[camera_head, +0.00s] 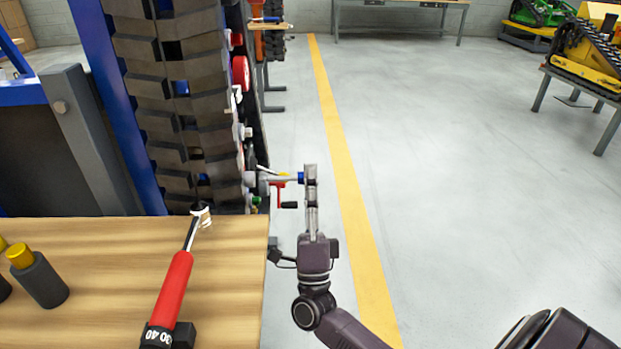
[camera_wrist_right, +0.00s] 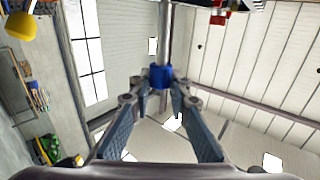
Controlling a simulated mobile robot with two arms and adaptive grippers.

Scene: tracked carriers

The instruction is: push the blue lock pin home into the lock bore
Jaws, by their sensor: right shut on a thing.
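The blue lock pin has a blue end (camera_head: 301,177) and a silver shaft that lies roughly level, pointing left at the side of the tracked carrier (camera_head: 180,100). My right gripper (camera_head: 310,174) is shut on the blue end, to the right of the carrier. In the right wrist view the blue end (camera_wrist_right: 161,76) sits between the fingertips (camera_wrist_right: 160,86), with the silver shaft running up out of the frame. The lock bore cannot be made out, and I cannot tell how deep the shaft sits. My left gripper is not in view.
A wooden bench (camera_head: 100,245) at front left holds a red-handled torque wrench (camera_head: 172,290) and a dark bottle with a yellow cap (camera_head: 38,278). A red-and-black handle (camera_head: 281,197) hangs just below the pin. The floor (camera_head: 450,150) to the right is clear.

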